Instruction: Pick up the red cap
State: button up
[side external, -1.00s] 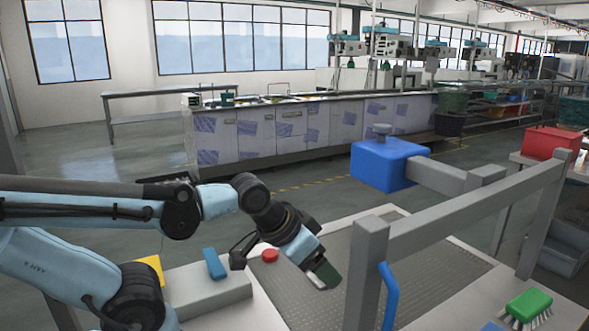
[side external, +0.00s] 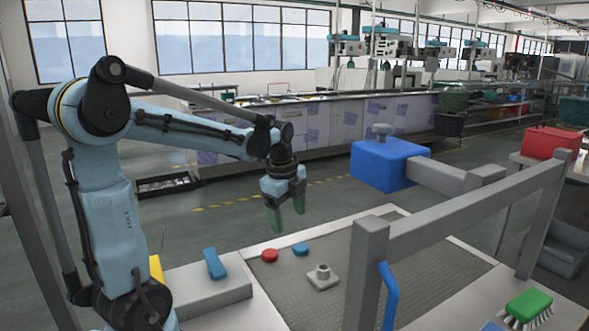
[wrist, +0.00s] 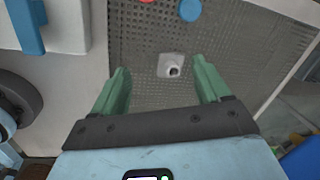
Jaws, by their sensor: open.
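The red cap (side external: 270,255) lies on the perforated grey tray floor (side external: 350,262), near its left edge. In the wrist view the red cap (wrist: 146,1) is only partly seen, cut off by the top edge. My gripper (side external: 289,222) is open and empty, pointing down above the tray area, higher than the cap. In the wrist view its green fingers (wrist: 163,80) are spread apart with nothing between them.
A blue cap (side external: 301,249) lies just right of the red one. A grey fitting (side external: 322,276) stands on the tray nearby. A blue block (side external: 215,263) sits on a pale ledge at left. A grey rail (side external: 470,220) and blue box (side external: 388,165) stand right.

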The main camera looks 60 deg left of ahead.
jog(key=s+a+f+m+g+h, duration=0.1)
jog(key=a+f+m+g, duration=0.1)
jog(key=a+m, duration=0.4)
send_over(269, 252)
jog(key=d, duration=0.1)
jog(key=shift+n, duration=0.4)
notch_tip(269, 252, down, 7)
jog(key=shift+f, duration=0.1)
jog(key=shift+a+f, duration=0.25)
jog(key=shift+f, duration=1.05)
jog(key=shift+a+f, duration=0.25)
jog(key=shift+f, duration=1)
jog(key=c, duration=1.1)
